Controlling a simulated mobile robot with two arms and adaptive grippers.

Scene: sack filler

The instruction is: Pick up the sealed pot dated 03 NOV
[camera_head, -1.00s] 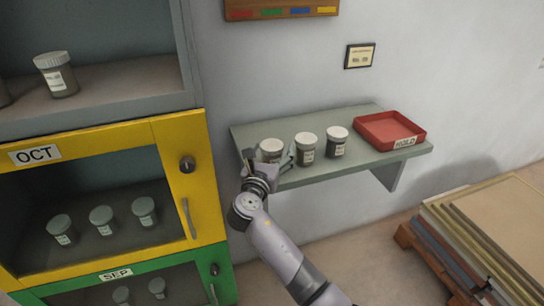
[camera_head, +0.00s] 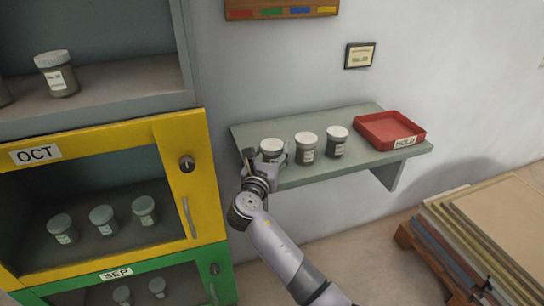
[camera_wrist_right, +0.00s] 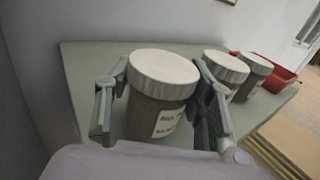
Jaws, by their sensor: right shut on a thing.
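Three pots with white lids stand in a row on the grey wall shelf (camera_head: 240,136). My right gripper (camera_head: 266,160) is shut on the leftmost pot (camera_head: 271,145). In the right wrist view this held pot (camera_wrist_right: 162,92) stands between the two fingers (camera_wrist_right: 160,110), with part of its label showing. The middle pot (camera_head: 306,147) and the right pot (camera_head: 336,141) stand free beside it. The date prints on the labels are too small to read. The held pot appears upright at shelf level. My left gripper is in neither view.
A red tray marked HOLD (camera_head: 390,131) sits on the shelf's right end. At left, the yellow OCT cabinet (camera_head: 120,133) and the green SEP cabinet (camera_head: 190,262) hold more pots. Another pot (camera_head: 57,76) stands in the open compartment above. Stacked boards (camera_head: 490,235) lie at lower right.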

